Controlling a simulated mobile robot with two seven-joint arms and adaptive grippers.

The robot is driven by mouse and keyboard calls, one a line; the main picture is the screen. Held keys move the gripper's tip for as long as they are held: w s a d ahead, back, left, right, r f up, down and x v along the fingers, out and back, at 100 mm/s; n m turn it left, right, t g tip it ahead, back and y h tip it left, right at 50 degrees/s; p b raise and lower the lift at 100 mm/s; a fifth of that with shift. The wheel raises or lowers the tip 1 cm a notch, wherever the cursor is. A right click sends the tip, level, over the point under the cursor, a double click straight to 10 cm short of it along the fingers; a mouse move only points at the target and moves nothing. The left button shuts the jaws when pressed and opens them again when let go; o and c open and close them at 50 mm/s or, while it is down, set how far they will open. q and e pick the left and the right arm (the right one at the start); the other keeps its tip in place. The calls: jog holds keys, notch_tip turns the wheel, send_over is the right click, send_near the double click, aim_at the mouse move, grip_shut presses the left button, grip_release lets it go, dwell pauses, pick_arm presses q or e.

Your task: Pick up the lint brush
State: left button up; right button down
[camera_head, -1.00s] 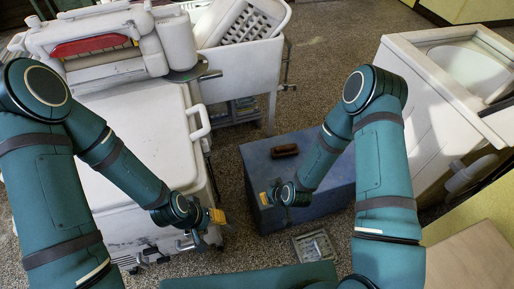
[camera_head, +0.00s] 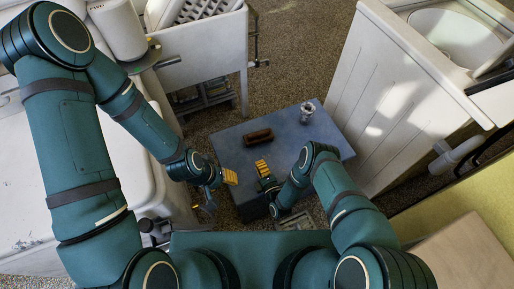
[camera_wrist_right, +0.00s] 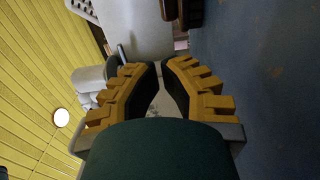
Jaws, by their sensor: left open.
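The lint brush looks to be the brown oblong piece (camera_head: 259,135) lying flat on top of the blue box (camera_head: 228,150). In the right wrist view a brown piece (camera_wrist_right: 190,14) shows at the top edge, partly cut off, beyond the fingers. My right gripper (camera_head: 263,168) is just in front of the brush, apart from it. In its wrist view my right gripper (camera_wrist_right: 161,66) has a gap between its fingers and nothing in it. My left gripper (camera_head: 230,176) is open and empty, to the left of the right one, near the box's front left.
A small clear or metallic cup (camera_head: 307,109) stands on the box's far right. A white washer (camera_head: 392,90) stands to the right. A white tub (camera_head: 205,50) is at the back left, another white washer (camera_head: 130,185) at the left. A grate (camera_head: 296,221) lies in front.

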aim_at(259, 136)
jog(key=b+x, duration=0.2)
jog(key=x, duration=0.7)
jog(key=shift+f+b, duration=0.1)
jog(key=shift+b, duration=0.2)
jog(key=w, duration=0.1)
jog(key=w+d+b, duration=0.1)
jog(key=w, duration=0.1)
jog(key=shift+w+d, duration=0.1)
jog(key=shift+w, duration=0.05)
jog(key=shift+w+d, duration=0.15)
jog(key=shift+w, duration=0.25)
jog(key=shift+w+d, duration=0.5)
jog(key=shift+w, duration=0.75)
jog(key=shift+w+d, duration=0.5)
jog(key=shift+w, duration=0.7)
jog(key=shift+w+d, duration=0.5)
jog(key=shift+w, duration=0.75)
jog(key=shift+s, duration=0.1)
